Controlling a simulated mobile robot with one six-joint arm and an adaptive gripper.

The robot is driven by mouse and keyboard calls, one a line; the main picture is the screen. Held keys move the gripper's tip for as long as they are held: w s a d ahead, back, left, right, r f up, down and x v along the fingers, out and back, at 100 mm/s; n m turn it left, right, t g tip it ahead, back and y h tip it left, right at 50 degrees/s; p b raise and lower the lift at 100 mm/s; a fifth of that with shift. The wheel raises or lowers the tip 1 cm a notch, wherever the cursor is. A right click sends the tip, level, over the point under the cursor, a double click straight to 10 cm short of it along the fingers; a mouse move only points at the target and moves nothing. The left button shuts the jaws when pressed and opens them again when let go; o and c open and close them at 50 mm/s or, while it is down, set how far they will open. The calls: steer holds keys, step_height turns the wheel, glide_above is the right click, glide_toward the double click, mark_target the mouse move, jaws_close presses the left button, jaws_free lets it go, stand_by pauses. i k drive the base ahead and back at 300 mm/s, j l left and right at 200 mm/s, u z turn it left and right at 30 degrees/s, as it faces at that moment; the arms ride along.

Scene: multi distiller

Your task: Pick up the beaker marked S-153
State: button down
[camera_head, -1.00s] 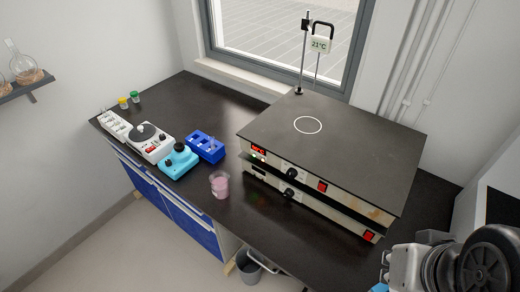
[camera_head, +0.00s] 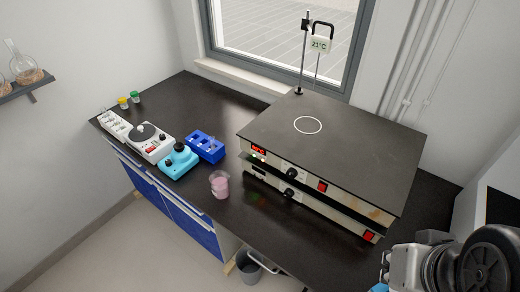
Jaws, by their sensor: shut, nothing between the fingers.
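A beaker (camera_head: 219,185) with pink contents stands upright on the black bench, near its front edge and left of the hot plate. It is too small to read any marking on it. My arm (camera_head: 450,265) shows at the lower right corner, well to the right of the beaker. My gripper's fingers are outside the frame.
A large stacked hot plate (camera_head: 330,150) with a stand and 21°C display (camera_head: 320,44) fills the right of the bench. A blue rack (camera_head: 205,146), a turquoise device (camera_head: 179,161) and a white device (camera_head: 150,143) stand left of the beaker. The bench (camera_head: 245,215) is clear right of the beaker.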

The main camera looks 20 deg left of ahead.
mark_target(219, 180)
steer(key=u, duration=1.3)
steer(key=i+j+z, duration=0.3)
steer(key=j, duration=0.35)
steer(key=i+j+z, duration=0.1)
steer(key=j, duration=0.25)
steer(key=i+j+z, duration=0.3)
steer(key=j, duration=0.45)
steer(key=i+j+z, duration=0.15)
steer(key=j, duration=0.2)
